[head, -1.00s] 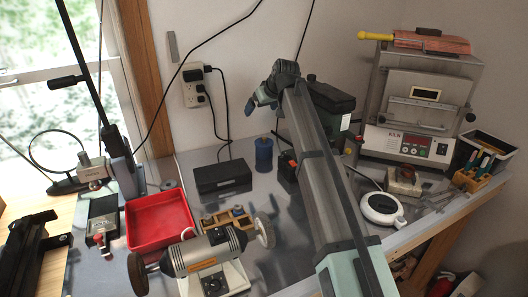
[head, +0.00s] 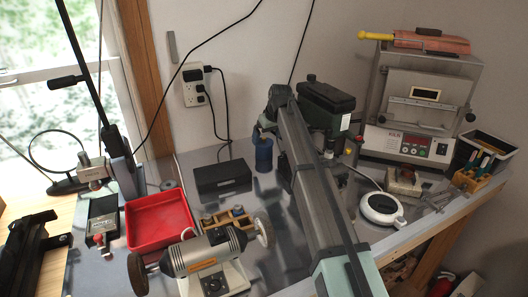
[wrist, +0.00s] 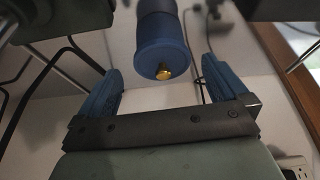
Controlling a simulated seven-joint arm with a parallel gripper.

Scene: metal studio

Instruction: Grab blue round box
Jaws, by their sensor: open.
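The blue round box (head: 263,158) stands upright on the metal bench top, just right of a black case. Its top is partly covered by my gripper (head: 261,132) in the head view. In the wrist view, the blue round box (wrist: 158,32) shows a round blue end with a small brass knob. My gripper (wrist: 162,72) is open there, with one blue finger on each side of the box. Gaps show between the fingers and the box, and nothing is held. How far the fingertips reach along the box is hard to tell.
The black case (head: 222,176) stands close left of the box. A dark green machine (head: 326,97) stands to the right, behind my arm. A red tray (head: 158,222) and a bench grinder (head: 205,254) are in front. The wall with an outlet (head: 194,87) is behind.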

